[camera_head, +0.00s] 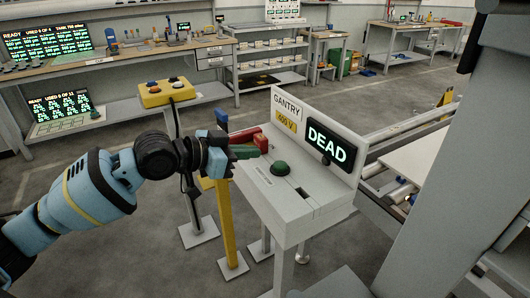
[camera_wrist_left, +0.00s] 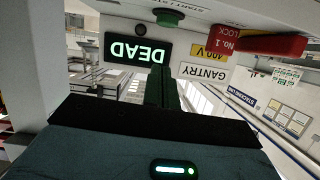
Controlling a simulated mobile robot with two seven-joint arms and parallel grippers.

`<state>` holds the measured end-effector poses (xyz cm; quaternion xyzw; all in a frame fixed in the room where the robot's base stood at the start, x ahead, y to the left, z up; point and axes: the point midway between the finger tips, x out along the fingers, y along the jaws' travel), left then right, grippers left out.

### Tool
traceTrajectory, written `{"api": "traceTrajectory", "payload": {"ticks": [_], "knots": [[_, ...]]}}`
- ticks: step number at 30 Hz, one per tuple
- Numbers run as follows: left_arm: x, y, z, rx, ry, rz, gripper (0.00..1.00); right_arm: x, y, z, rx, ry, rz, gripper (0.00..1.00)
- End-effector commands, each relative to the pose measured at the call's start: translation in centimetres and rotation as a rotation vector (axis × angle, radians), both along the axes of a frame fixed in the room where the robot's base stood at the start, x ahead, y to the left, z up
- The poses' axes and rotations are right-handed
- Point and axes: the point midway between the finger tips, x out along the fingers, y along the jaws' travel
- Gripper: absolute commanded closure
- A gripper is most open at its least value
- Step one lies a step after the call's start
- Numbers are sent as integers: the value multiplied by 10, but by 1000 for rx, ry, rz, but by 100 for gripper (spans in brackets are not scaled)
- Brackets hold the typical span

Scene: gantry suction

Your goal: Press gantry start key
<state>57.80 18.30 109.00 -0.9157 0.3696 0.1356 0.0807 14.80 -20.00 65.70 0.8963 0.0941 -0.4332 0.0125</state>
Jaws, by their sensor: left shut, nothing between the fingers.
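The gantry control box (camera_head: 260,198) stands on a post in the middle, with a raised back panel lettered GANTRY and 400 V. The round green start key (camera_head: 281,168) sits on its sloped top. It also shows upside down near the top of the left wrist view (camera_wrist_left: 165,18). The display (camera_head: 328,143) reads DEAD. My left gripper (camera_head: 247,152) is shut and empty, to the left of the green key and apart from it. Its fingers show in the wrist view (camera_wrist_left: 165,90), pointing toward the box. My right gripper is not in view.
A red lock (camera_head: 250,136) sits at the box's left, close behind my left fingers; the wrist view reads No. 1 LOCK. A yellow button box (camera_head: 167,92) stands behind on a post. A yellow post (camera_head: 227,225) stands left of the control box. Benches line the back.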

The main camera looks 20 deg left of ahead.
Motion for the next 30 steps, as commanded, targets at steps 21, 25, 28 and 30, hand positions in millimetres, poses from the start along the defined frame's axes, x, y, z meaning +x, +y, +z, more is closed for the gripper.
{"api": "traceTrajectory", "payload": {"ticks": [21, 25, 28, 30], "knots": [[-18, 17, 10, -1, -3, 0, 100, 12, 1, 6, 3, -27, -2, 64], [-18, 17, 10, -1, -3, 0, 100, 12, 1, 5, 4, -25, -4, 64], [-18, 17, 10, -1, -3, 0, 100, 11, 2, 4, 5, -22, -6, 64], [-18, 17, 10, -1, -3, 0, 100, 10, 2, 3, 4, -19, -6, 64]]}}
